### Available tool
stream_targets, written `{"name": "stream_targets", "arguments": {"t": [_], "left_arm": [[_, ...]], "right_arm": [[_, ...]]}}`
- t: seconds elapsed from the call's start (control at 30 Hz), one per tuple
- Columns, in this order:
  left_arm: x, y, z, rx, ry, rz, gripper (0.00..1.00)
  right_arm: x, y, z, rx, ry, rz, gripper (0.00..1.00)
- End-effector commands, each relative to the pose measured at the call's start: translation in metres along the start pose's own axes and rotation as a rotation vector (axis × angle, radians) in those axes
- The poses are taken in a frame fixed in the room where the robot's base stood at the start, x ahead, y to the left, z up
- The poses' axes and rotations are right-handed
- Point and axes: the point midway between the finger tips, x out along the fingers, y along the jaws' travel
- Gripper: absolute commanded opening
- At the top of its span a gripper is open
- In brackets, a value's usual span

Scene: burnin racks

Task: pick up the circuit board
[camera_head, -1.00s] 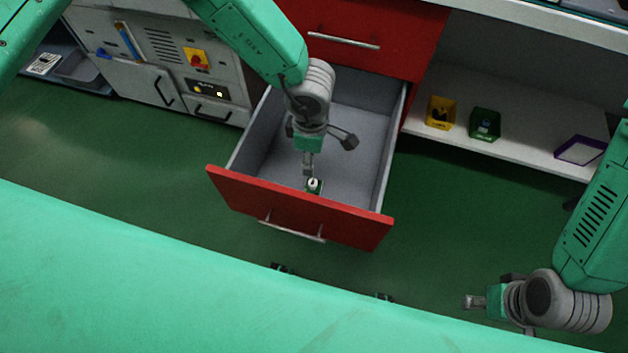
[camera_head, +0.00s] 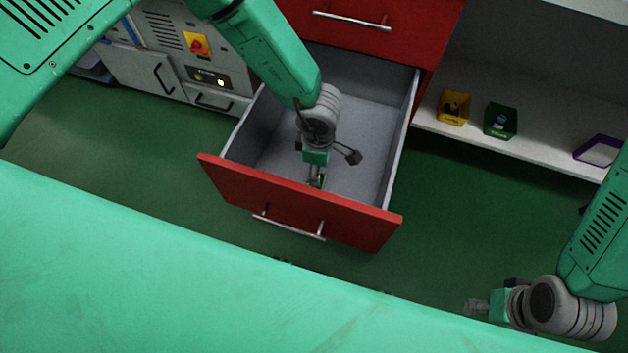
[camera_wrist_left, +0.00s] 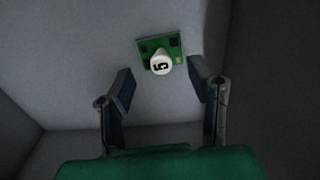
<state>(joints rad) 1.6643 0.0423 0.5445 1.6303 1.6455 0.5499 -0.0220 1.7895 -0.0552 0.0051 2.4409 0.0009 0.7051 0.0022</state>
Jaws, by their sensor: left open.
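The circuit board (camera_wrist_left: 172,43) is a small green board with a white round piece marked "5" on it. It lies on the grey floor of the open drawer, near the drawer front. In the head view my left gripper mostly hides the board. My left gripper (camera_wrist_left: 163,88) is open in the left wrist view, with its two fingers apart and the board just beyond and between their tips. It is down inside the drawer (camera_head: 300,203). My right gripper (camera_head: 476,306) is at the lower right of the head view, away from the drawer; its finger opening is not clear.
The drawer's red front and grey side walls surround my left gripper. A white shelf (camera_head: 540,150) at right holds a yellow bin (camera_head: 454,107), a green bin (camera_head: 501,120) and a purple-edged bin (camera_head: 600,151). A grey cabinet (camera_head: 150,75) stands at left. Green floor lies between.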

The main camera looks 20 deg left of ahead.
Motion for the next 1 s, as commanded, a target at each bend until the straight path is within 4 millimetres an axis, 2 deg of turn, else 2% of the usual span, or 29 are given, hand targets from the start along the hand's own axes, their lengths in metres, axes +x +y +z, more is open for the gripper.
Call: {"name": "stream_targets", "arguments": {"t": [0.17,0.3,0.53,0.57,0.6,0.7,1.0], "left_arm": [[0.029,0.001,-0.01,0.0,0.0,-0.001,0.47],[0.047,0.001,-0.01,0.001,-0.003,-0.002,0.47],[0.047,0.001,-0.01,0.001,-0.003,0.0,0.47],[0.047,0.001,-0.01,0.001,-0.002,0.0,0.43],[0.047,0.001,-0.01,0.001,-0.002,0.0,0.29],[0.047,0.001,-0.009,0.001,-0.002,0.0,0.0],[0.046,0.001,-0.01,0.0,-0.003,0.0,0.0]], "right_arm": [[0.017,0.0,0.001,0.001,0.0,0.001,0.4],[0.024,0.0,0.001,0.001,0.0,0.0,0.4],[0.023,0.0,0.001,0.0,0.0,0.0,0.4],[0.023,0.0,0.001,0.0,0.0,0.0,0.4],[0.022,0.0,0.001,0.0,0.0,0.0,0.4],[0.023,0.0,0.001,0.001,0.0,0.0,0.4],[0.022,0.0,0.001,0.001,0.0,0.0,0.4]]}}
